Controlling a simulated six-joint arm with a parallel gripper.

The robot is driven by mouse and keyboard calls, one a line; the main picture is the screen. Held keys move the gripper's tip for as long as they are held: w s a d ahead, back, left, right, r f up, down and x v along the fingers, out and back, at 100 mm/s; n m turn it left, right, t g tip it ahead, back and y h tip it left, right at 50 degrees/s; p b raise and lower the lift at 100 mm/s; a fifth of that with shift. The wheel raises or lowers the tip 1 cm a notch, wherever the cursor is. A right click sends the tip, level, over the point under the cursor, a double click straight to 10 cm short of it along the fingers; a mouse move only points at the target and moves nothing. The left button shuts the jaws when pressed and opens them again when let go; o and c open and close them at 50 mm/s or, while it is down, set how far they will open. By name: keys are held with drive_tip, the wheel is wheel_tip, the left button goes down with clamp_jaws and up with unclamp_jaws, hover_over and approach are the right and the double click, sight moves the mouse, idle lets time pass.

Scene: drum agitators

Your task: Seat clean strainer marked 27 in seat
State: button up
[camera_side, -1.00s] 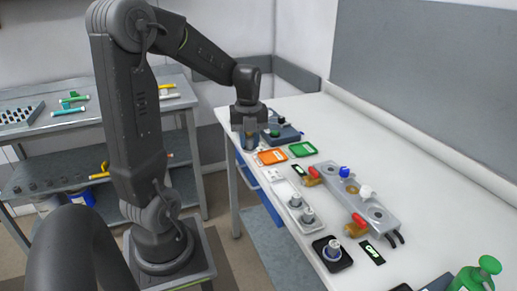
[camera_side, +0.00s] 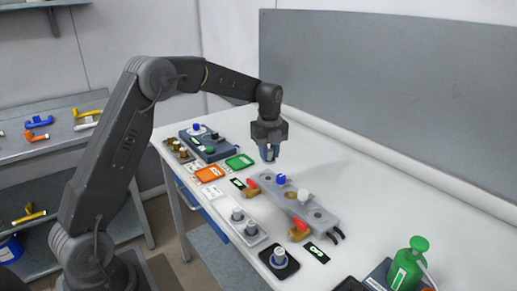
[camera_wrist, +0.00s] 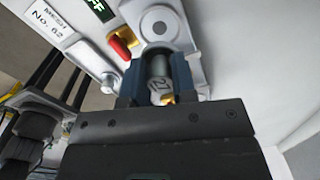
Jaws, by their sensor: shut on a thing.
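My gripper (camera_side: 269,156) is shut on a grey strainer marked 27 (camera_wrist: 160,82), held between blue finger pads in the wrist view. The gripper hangs above the far end of a grey block (camera_side: 321,224) with round seats, a blue cap (camera_side: 281,179) and a white cap (camera_side: 303,195). In the wrist view a round seat (camera_wrist: 160,24) lies just beyond the strainer, apart from it in the picture. The strainer's lower end and its height above the block cannot be told.
A green bottle (camera_side: 407,264) stands at the right front.

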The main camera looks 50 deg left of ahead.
sight(268, 178)
drive_tip(key=shift+f, duration=2.7)
drive_tip(key=shift+f, duration=0.4)
drive_tip(key=o, duration=1)
drive_tip(key=shift+o, duration=0.4)
drive_tip(key=shift+o, duration=1.3)
drive_tip(key=shift+r, duration=0.15)
drive_tip(key=shift+r, duration=3.6)
